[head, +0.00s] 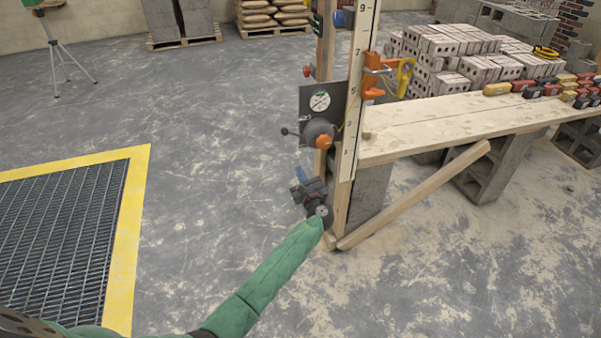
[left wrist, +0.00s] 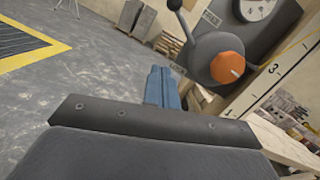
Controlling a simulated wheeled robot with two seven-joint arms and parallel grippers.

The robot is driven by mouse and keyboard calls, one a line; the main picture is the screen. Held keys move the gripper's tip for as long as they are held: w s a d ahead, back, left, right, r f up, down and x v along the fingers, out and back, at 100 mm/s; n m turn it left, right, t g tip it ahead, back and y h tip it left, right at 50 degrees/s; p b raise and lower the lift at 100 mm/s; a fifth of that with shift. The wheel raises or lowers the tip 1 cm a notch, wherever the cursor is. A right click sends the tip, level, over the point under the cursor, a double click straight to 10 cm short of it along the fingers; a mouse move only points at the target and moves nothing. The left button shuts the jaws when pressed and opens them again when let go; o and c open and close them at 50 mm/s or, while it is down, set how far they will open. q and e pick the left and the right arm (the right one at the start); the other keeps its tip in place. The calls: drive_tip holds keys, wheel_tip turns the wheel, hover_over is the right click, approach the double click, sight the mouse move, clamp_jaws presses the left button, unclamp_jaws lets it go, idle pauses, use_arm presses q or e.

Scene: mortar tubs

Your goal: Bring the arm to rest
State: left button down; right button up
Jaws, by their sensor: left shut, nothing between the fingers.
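My left arm (head: 262,283), in a green sleeve, reaches in from the bottom left of the head view. Its left gripper (head: 303,175) has blue fingers and is beside the lower part of the wooden post, below the grey plate with a dial. The fingers (left wrist: 163,88) are shut together with nothing between them in the left wrist view. A grey round valve with an orange knob (head: 323,142) and a black-ended lever is just above the gripper. The knob also shows up close in the left wrist view (left wrist: 228,67). The right gripper is out of view.
A wooden plank bench (head: 440,125) on grey blocks stands to the right, with a slanted brace (head: 415,195) below. A numbered white board (head: 360,75) rises beside the valve. A yellow-edged floor grate (head: 60,225) lies left. Open floor (head: 210,130) spreads between them.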

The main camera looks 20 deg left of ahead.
use_arm(q)
drive_tip(key=s+d+r+n+g+h, duration=0.1)
drive_tip(key=s+d+n+g+h, duration=0.25)
drive_tip(key=s+n, duration=0.45)
drive_tip(key=s+d+r+n+g+h, duration=0.1)
drive_tip(key=s+d+n+g+h, duration=0.2)
drive_tip(key=s+n, duration=0.45)
drive_tip(key=s+d+r+n+g+h, duration=0.1)
drive_tip(key=s+d+n+g+h, duration=0.2)
drive_tip(key=s+n, duration=0.45)
drive_tip(key=s+d+f+g+h, duration=0.1)
drive_tip(key=s+f, duration=0.3)
drive_tip(key=s, duration=1.2)
drive_tip(key=s+d+f+g+h+p, duration=0.1)
drive_tip(key=s+f+g+h, duration=0.2)
drive_tip(key=s, duration=1.3)
wheel_tip(320, 180, down, 3)
drive_tip(key=shift+s+r, duration=0.2)
drive_tip(key=shift+s, duration=0.05)
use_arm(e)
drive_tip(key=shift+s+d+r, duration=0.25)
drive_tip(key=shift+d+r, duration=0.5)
